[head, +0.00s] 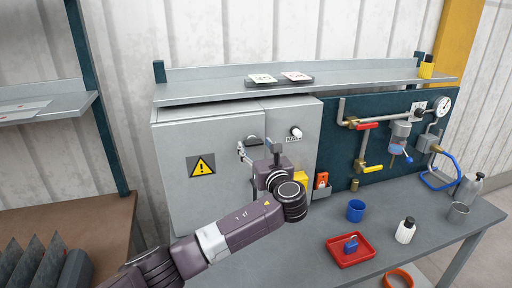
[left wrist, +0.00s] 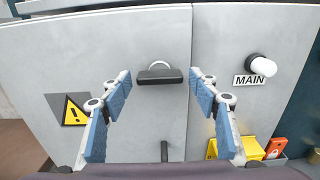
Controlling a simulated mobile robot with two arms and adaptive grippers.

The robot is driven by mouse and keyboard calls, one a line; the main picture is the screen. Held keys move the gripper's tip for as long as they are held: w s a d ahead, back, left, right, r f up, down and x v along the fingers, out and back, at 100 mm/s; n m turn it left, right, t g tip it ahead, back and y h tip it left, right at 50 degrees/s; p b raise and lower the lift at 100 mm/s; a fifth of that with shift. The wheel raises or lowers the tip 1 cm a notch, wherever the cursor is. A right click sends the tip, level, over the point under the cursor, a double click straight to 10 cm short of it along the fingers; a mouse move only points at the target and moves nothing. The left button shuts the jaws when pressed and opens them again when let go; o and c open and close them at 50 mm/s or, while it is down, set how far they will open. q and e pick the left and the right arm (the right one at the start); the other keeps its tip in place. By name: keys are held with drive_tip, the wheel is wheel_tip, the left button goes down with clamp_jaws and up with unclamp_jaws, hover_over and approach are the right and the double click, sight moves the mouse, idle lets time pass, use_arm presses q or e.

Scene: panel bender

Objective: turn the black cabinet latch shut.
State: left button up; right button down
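The black latch (left wrist: 160,76) is a short bar lying level across a pale round base on the grey cabinet door (left wrist: 45,65). In the head view the latch (head: 254,141) shows just above my left gripper (head: 258,151), on the cabinet (head: 215,200). In the left wrist view my left gripper (left wrist: 160,82) is open, with one blue-padded finger on each side of the latch. Nothing is between the fingers except the view of the latch and door; I cannot tell how far the tips are from the door. My right gripper is not in view.
A black handle (left wrist: 164,151) stands upright below the latch. A white knob (left wrist: 263,66) marked MAIN is to the right. A shelf (head: 370,76) overhangs the cabinet. The bench holds a red tray (head: 338,262), a blue cup (head: 356,211) and a white bottle (head: 405,232).

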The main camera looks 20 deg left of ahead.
use_arm(q)
drive_tip(key=c, duration=0.9)
drive_tip(key=shift+f, duration=0.1)
drive_tip(key=n+b, duration=1.3)
drive_tip(key=n, duration=0.5)
drive_tip(key=o, duration=1.2)
